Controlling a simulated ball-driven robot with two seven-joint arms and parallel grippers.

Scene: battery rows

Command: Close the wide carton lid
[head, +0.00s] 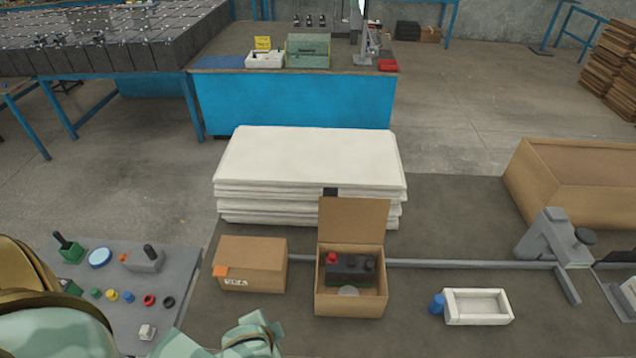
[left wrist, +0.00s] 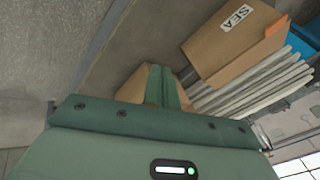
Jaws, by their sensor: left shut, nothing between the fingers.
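An open cardboard carton (head: 336,302) stands at the front middle of the dark bench in the head view. Its lid (head: 353,220) stands upright at the back, and a black battery (head: 350,268) with a red cap sits inside. A closed carton (head: 252,262) with an orange tab stands to its left; its labelled side (left wrist: 232,35) also shows in the left wrist view. My left gripper (head: 262,328) is shut and empty, low in front of the closed carton and left of the open one. Its fingers (left wrist: 163,86) partly hide another cardboard surface. My right gripper is out of view.
A stack of white sheets (head: 310,160) lies behind the cartons. A white tray (head: 478,306) and a blue cap (head: 437,304) lie to the right. A grey fixture (head: 550,238) and a large carton (head: 585,190) stand farther right. A grey parts board (head: 110,315) lies left.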

